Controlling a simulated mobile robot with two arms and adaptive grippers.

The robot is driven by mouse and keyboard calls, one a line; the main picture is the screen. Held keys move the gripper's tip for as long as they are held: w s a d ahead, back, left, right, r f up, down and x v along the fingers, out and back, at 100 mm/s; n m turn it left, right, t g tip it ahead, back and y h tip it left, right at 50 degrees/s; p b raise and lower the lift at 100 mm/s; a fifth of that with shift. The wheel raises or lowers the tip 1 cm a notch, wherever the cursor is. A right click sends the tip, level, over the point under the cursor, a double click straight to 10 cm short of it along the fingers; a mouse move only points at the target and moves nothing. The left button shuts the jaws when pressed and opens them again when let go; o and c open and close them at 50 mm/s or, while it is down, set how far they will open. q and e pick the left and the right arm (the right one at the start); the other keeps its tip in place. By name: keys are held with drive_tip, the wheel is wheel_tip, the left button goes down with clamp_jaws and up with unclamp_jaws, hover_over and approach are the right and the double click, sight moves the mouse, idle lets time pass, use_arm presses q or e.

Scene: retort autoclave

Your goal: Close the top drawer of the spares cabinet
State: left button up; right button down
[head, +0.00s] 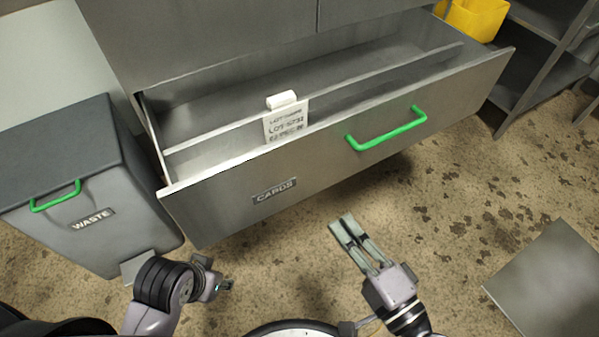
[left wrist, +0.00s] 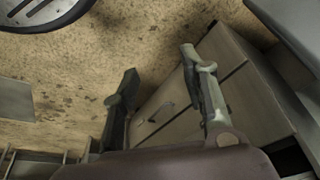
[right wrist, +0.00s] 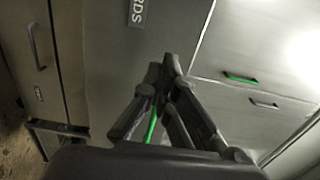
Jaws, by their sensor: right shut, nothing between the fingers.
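The grey drawer labelled CARDS (head: 235,207) stands pulled out of the cabinet (head: 200,35), its inside showing. Its green handle (head: 387,130) is on the right part of the front. My right gripper (head: 345,228) is shut and empty, below and in front of the drawer, apart from it in the head view. In the right wrist view the closed fingertips (right wrist: 168,68) point at a grey front, with a green strip partly hidden behind them. My left gripper (head: 226,286) is low in front of the waste bin; its fingers stand apart and empty in the left wrist view (left wrist: 160,88).
A grey waste bin (head: 130,185) with a green handle stands left of the drawer. A white printed card (head: 287,125) stands on the divider inside the drawer. A yellow container (head: 475,18) and a dark shelf rack (head: 545,60) are at the right. A grey plate (head: 550,280) lies lower right.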

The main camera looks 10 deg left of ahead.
drive_tip(key=p, duration=0.2)
approach(299, 165)
drive_tip(key=x, duration=0.6)
drive_tip(key=shift+a, duration=0.1)
use_arm(q)
drive_tip(key=s+x, duration=0.1)
drive_tip(key=x, duration=0.8)
drive_tip(key=shift+s+f+g, duration=0.2)
drive_tip(key=shift+s+g, duration=0.05)
drive_tip(key=shift+g, duration=0.05)
use_arm(e)
drive_tip(key=shift+w+a, duration=0.35)
drive_tip(key=shift+w, duration=0.05)
use_arm(q)
drive_tip(key=shift+d, duration=0.1)
drive_tip(key=shift+p, duration=0.3)
use_arm(e)
drive_tip(key=shift+w, duration=0.1)
